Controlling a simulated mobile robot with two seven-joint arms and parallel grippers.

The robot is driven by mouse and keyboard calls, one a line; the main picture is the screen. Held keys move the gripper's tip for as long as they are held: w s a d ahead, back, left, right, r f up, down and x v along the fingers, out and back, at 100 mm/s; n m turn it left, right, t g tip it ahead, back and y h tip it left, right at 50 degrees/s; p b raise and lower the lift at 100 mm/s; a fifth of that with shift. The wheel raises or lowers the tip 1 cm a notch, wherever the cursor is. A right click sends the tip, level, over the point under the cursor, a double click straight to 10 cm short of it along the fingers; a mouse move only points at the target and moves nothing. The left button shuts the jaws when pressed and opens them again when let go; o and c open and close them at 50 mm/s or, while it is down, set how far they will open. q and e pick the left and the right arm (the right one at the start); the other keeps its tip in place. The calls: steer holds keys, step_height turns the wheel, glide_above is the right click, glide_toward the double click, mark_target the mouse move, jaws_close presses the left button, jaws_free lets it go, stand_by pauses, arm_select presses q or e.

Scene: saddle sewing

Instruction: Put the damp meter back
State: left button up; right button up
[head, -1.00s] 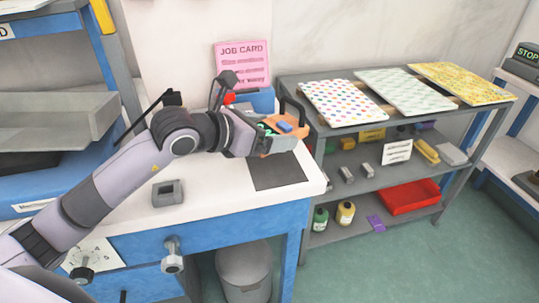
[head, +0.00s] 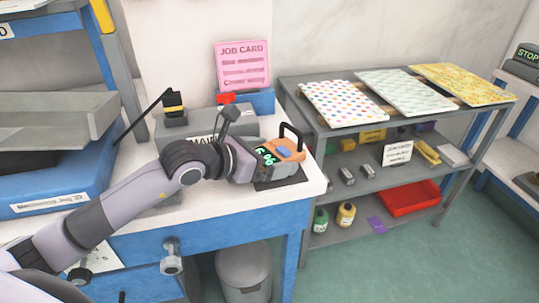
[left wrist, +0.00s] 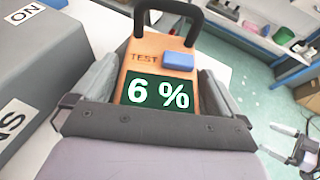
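The damp meter (head: 288,149) is orange with a black loop handle, a blue button and a dark display. In the left wrist view the damp meter (left wrist: 152,62) reads 6 % beside the word TEST. My left gripper (head: 275,165) is shut on it, with a finger along each side. The meter is over the dark mat (head: 268,186) at the bench's right end; I cannot tell whether it touches. My right gripper (left wrist: 278,142) appears at the right edge of the left wrist view, fingers apart and empty; the head view does not show it.
A grey labelled box (head: 240,124) stands behind my left arm, near a pink job card (head: 243,65). The white bench top (head: 312,182) ends just right of the mat. A grey shelf rack (head: 350,128) with patterned sheets and a red tray (head: 408,197) stands to the right.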

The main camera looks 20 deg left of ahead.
arm_select(q)
steer(key=shift+r, duration=0.1)
steer(key=shift+r, duration=0.15)
steer(key=b+v, duration=0.1)
steer(key=v, duration=0.9)
steer(key=shift+s+a, duration=0.3)
steer(key=shift+s, duration=0.05)
steer(key=shift+s+a+r, duration=0.2)
steer(key=shift+s+r, duration=0.05)
steer(key=shift+s, duration=0.2)
